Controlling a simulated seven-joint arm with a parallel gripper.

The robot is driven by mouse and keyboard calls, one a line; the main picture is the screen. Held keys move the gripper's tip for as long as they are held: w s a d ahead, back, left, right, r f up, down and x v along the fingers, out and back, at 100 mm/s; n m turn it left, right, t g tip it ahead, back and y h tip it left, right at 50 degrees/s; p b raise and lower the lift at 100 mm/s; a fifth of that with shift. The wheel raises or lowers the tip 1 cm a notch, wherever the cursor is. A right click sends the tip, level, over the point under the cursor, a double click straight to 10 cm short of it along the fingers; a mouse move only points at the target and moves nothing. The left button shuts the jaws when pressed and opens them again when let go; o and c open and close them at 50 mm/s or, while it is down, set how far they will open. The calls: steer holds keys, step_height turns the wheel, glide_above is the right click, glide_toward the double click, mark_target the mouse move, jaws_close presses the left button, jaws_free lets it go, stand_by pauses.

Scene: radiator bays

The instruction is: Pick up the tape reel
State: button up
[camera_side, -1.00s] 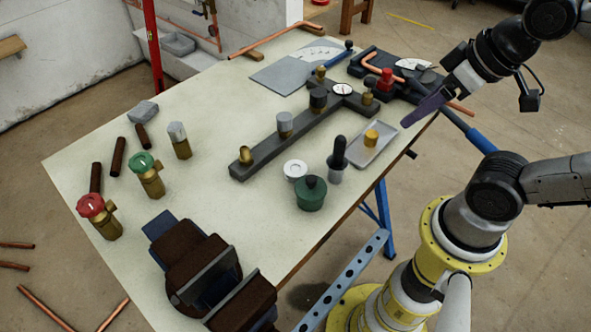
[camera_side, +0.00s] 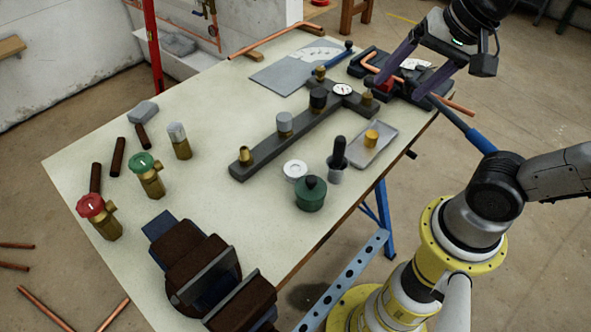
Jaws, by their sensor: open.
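The white tape reel (camera_side: 295,170) lies flat on the pale workbench, near the middle of its front part. It sits just behind a dark green pot with a black knob (camera_side: 311,194) and left of a small grey cup with a black-handled tool (camera_side: 337,162). My gripper (camera_side: 397,91) is open, with two purple fingers spread apart. It is above the far right corner of the bench, up and to the right of the reel and well apart from it.
A dark manifold bar with several fittings (camera_side: 262,150) stands behind the reel. A metal tray with a brass piece (camera_side: 365,158) lies to its right. A brown-jawed vise (camera_side: 205,265) is at the front left.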

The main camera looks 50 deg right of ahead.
steer(key=w+a+m+g, duration=0.1)
steer(key=w+a+m, duration=0.1)
steer(key=w+m, duration=0.2)
steer(key=m+g, duration=0.4)
steer(key=m, duration=0.1)
glide_above(295, 169)
steer(key=f, duration=1.8)
steer(key=shift+w+a+f, duration=0.1)
steer(key=shift+a+f, duration=0.1)
steer(key=shift+a, duration=0.05)
steer(key=f, duration=0.4)
steer(key=shift+d, duration=0.35)
steer(key=shift+f, duration=0.65)
steer(key=shift+c, duration=0.2)
